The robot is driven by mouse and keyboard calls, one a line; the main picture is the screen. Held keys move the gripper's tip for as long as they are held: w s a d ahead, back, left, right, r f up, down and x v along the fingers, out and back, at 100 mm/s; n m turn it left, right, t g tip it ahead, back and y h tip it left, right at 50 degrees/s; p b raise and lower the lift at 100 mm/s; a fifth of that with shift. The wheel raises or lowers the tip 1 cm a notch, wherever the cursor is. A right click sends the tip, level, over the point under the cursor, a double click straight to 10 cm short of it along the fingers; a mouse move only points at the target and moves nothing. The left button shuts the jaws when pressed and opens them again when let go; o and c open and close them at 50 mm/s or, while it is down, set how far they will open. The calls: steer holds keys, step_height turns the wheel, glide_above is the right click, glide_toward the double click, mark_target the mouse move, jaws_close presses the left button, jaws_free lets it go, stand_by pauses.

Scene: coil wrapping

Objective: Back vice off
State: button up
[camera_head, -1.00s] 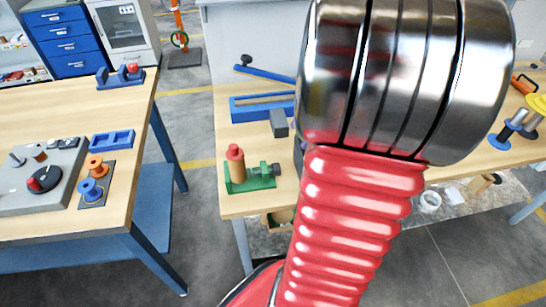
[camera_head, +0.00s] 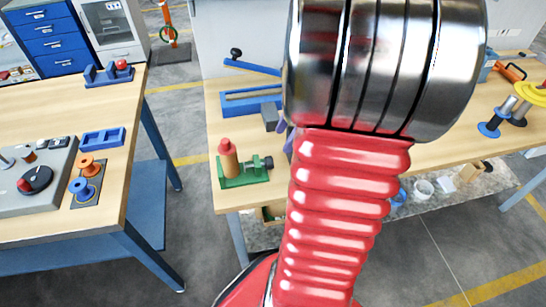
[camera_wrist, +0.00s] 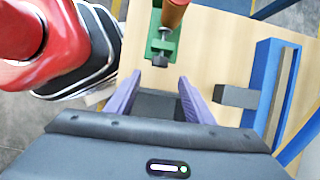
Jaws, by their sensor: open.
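The green vice (camera_head: 243,180) stands near the front left of the middle bench. It also shows in the wrist view (camera_wrist: 171,48). An upright wooden cylinder with a red top (camera_head: 228,158) is at the vice's left end. The vice's dark screw knob (camera_head: 268,163) sticks out to the right in the head view; in the wrist view the knob (camera_wrist: 160,58) points toward my gripper. My gripper (camera_wrist: 158,100) is open and empty, its purple fingers apart on either side of the knob's line. In the head view, my arm hides most of the gripper.
A blue frame (camera_head: 250,103) with a dark grey block (camera_head: 270,118) lies behind the vice. The left bench (camera_head: 60,105) holds a winder (camera_head: 35,180) and spools (camera_head: 86,165). A floor gap separates the benches. More spools (camera_head: 490,128) stand far right.

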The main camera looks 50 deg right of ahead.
mark_target(269, 163)
steer(key=x, duration=0.9)
steer(key=shift+w+a+f, duration=0.1)
steer(key=shift+a+f, duration=0.1)
steer(key=shift+f, duration=0.1)
steer(key=shift+c, duration=0.5)
steer(key=c, duration=0.9)
